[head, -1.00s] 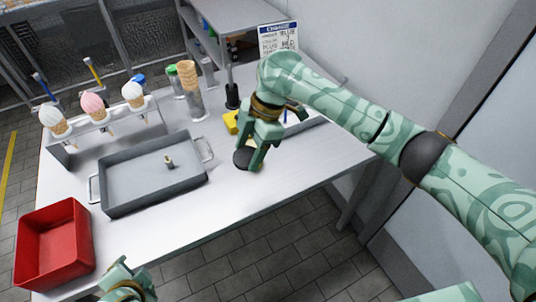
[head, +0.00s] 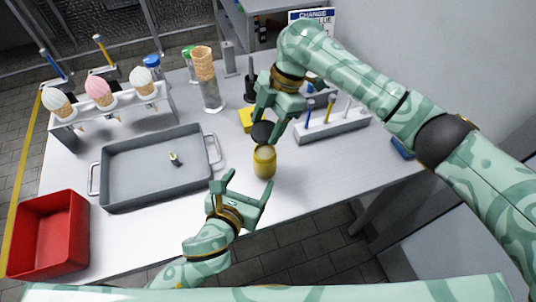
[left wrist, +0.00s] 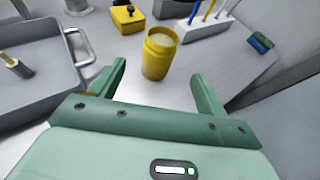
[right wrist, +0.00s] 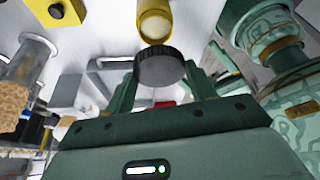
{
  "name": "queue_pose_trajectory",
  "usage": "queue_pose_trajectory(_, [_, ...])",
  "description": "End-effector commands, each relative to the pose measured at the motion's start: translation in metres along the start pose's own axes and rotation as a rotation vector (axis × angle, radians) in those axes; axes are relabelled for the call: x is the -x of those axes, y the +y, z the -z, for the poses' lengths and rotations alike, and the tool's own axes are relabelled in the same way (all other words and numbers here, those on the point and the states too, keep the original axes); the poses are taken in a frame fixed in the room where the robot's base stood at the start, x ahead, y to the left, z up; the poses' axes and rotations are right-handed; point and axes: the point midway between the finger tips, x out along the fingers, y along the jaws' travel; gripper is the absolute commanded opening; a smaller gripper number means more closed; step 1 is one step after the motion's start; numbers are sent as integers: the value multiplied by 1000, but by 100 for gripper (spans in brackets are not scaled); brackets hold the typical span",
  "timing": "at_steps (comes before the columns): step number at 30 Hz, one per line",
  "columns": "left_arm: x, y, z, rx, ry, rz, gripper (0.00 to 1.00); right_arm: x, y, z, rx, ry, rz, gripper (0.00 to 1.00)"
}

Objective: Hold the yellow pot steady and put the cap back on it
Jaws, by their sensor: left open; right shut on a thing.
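The yellow pot (head: 264,163) stands upright and uncapped on the white table, its pale contents showing at the mouth. It also shows in the left wrist view (left wrist: 159,55) and the right wrist view (right wrist: 154,24). My right gripper (head: 270,122) is shut on the black cap (head: 262,132), which is held just behind and above the pot, apart from it; the cap is clear in the right wrist view (right wrist: 159,68). My left gripper (head: 245,188) is open in front of the pot. In the left wrist view the pot stands just beyond the gap between its fingers (left wrist: 158,78).
A grey tray (head: 120,188) with a small object in it lies left of the pot, and a red bin (head: 48,235) stands at the front left. Behind are a cone rack (head: 110,118), a yellow block (head: 246,118) and a pen rack (head: 335,132).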

Motion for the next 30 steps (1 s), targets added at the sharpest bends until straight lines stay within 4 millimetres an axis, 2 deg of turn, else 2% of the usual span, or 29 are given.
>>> queue_pose_trajectory(10, [-1,-1,0,-11,-2,2,76,0,0,0,1,0,0,35])
queue_pose_trajectory(14, [-9,0,-1,-11,-2,0,76,0,0,0,1,0,0,35])
queue_pose_trajectory(30, [-101,0,-1,-9,-1,0,76,0,0,0,0,0,0,35])
